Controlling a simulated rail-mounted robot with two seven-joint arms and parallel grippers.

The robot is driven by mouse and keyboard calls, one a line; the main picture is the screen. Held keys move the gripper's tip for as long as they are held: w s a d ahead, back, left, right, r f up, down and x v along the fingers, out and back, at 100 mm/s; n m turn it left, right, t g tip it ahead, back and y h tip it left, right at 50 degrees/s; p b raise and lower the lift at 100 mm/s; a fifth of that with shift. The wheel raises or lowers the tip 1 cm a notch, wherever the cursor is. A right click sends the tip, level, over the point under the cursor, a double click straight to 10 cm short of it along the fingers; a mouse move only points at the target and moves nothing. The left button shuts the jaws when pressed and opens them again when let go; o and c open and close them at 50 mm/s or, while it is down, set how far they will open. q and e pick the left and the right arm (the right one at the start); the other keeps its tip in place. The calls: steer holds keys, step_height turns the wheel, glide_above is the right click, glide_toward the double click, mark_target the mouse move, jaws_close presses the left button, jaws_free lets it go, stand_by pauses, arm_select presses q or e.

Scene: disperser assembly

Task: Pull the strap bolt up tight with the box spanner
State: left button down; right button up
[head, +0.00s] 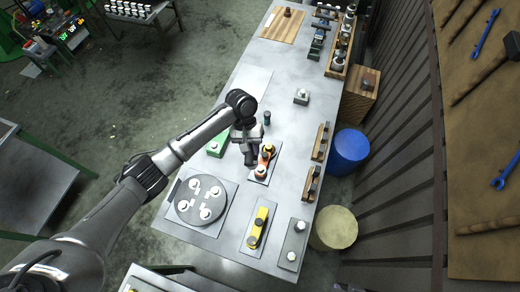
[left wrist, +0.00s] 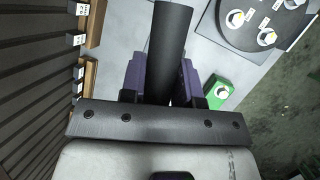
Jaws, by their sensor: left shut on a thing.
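My left gripper (head: 250,146) hangs over the middle of the metal bench. In the left wrist view its purple fingers (left wrist: 165,82) are shut on a thick dark cylinder (left wrist: 172,40), which looks like the box spanner. In the head view a dark upright piece (head: 250,158) under the gripper seems to be the same tool. Just right of it, an orange part (head: 267,157) with dark and pale round pieces sits on a small grey plate. The strap bolt cannot be made out, and contact between spanner and bolt cannot be judged. My right gripper is in neither view.
A round dark disc (head: 184,212) with several white pieces lies at the front left. A yellow part (head: 260,221) and a grey plate (head: 291,241) lie at the front. A green box (head: 215,147) is left of my gripper. Wooden racks (head: 320,143) line the right edge.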

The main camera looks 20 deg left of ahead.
arm_select(q)
steer(key=w+d+f+n+t+y+p, duration=0.1)
steer(key=w+f+n+t+p, duration=0.1)
steer(key=n, duration=1)
steer(key=w+d+f+n+t+y+p, duration=0.1)
steer(key=f+n+t+p, duration=0.3)
steer(key=n, duration=0.9)
steer(key=shift+w+f+t+p, duration=0.3)
steer(key=shift+w+f+t, duration=0.5)
steer(key=shift+f+t, duration=0.9)
steer(key=shift+f+g, duration=0.3)
steer(key=shift+f, duration=0.1)
steer(key=shift+w, duration=0.1)
